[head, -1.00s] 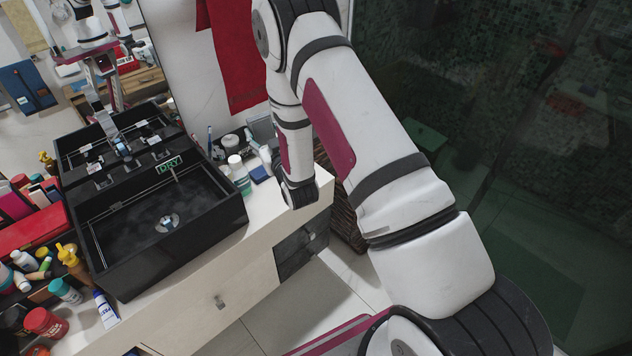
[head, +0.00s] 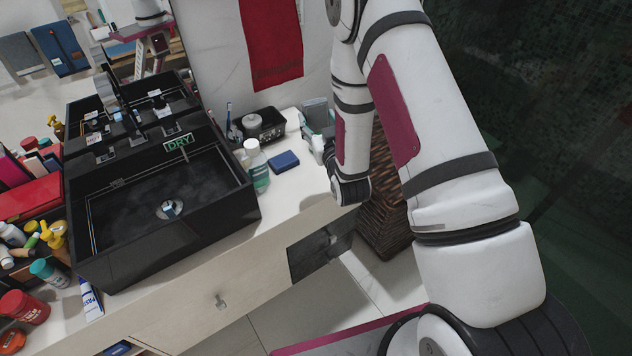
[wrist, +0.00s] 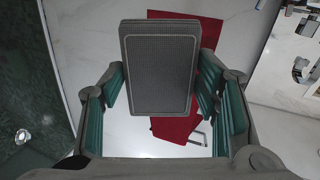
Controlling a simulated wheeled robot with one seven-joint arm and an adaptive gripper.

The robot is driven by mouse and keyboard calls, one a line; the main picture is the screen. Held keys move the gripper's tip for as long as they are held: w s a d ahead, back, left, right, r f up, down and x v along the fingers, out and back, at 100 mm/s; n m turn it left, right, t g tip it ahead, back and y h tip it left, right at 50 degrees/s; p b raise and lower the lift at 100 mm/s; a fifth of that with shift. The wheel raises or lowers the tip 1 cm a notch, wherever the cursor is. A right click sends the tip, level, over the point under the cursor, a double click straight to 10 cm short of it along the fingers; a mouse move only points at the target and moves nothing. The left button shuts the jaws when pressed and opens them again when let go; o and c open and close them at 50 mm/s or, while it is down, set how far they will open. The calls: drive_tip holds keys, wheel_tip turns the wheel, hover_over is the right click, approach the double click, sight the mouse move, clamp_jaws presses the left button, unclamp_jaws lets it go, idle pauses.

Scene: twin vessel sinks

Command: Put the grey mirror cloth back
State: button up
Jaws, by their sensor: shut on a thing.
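The grey mirror cloth (wrist: 160,72) fills the middle of the wrist view as a flat, stiff-looking grey rectangle with a pale border line. My gripper (wrist: 160,98) is shut on it, with teal finger pads against its left and right edges. In the head view a small grey piece that looks like the cloth (head: 316,110) shows just left of my forearm, over the counter's right end. My fingers there are mostly hidden by the arm.
A red towel (head: 271,45) hangs beyond the counter and also lies behind the cloth in the wrist view (wrist: 180,128). A bottle (head: 257,168), a blue box (head: 284,161) and a black tray (head: 278,127) stand near the sink (head: 165,205). A blue cloth (head: 60,48) hangs at upper left.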

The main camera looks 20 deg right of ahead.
drive_tip(key=w+a+f+g+b, duration=0.25)
drive_tip(key=w+f+b, duration=0.25)
drive_tip(key=f+b, duration=0.4)
drive_tip(key=s+a+f+g+b, duration=0.1)
drive_tip(key=s+a+f+g, duration=0.1)
drive_tip(key=f+g, duration=0.1)
drive_tip(key=s+a+f+n+g+b, duration=0.1)
drive_tip(key=s+a+f+g+b, duration=0.1)
drive_tip(key=a+f+g, duration=0.1)
drive_tip(key=s+a+f+g+b, duration=0.2)
drive_tip(key=s+f+g, duration=0.1)
drive_tip(key=g, duration=0.1)
drive_tip(key=shift+s+a+f+n+y, duration=0.1)
drive_tip(key=shift+a+f+n+y, duration=0.15)
drive_tip(key=shift+n+y, duration=0.15)
drive_tip(key=s+g+b, duration=0.3)
drive_tip(key=s+g, duration=0.2)
drive_tip(key=s, duration=0.5)
hover_over(318, 183)
drive_tip(key=shift+s+a+f+n+h+b, duration=0.2)
drive_tip(key=shift+n+h+b, duration=0.2)
drive_tip(key=shift+w+d+f, duration=0.15)
drive_tip(key=shift+f, duration=0.2)
wheel_tip(318, 183, down, 3)
drive_tip(key=shift+r, duration=0.1)
